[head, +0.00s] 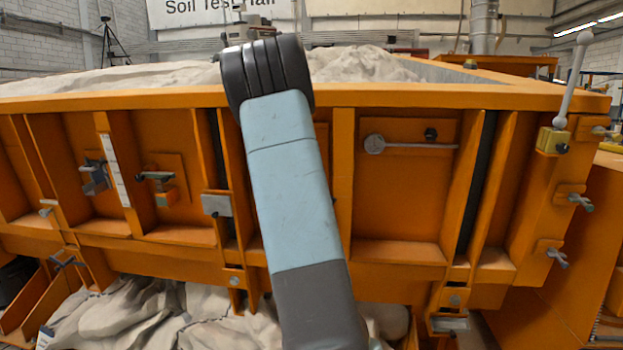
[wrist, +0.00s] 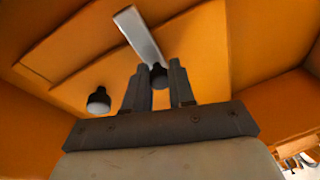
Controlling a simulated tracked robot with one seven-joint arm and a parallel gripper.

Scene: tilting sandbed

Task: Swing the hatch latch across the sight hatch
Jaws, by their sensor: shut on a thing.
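In the wrist view, the hatch latch is a flat grey bar (wrist: 138,35) slanting from the upper left down to a black knob (wrist: 158,77) at its near end. My gripper (wrist: 158,68) is shut on this knob, with one dark finger on each side. An orange plate (wrist: 85,55), seemingly the sight hatch, lies behind the bar. A second black knob (wrist: 98,99) stands on it, left of the fingers and apart from them. The bar's far end is near the picture's top. In the head view, my own arm hides the gripper and the latch.
In the head view, the orange sandbed wall (head: 400,215) has protruding ribs. A round-headed grey rod (head: 410,146) is on a plate right of my arm. A clamp (head: 95,178) and a small fitting (head: 163,187) are at left. An upright lever (head: 573,80) stands at the right corner.

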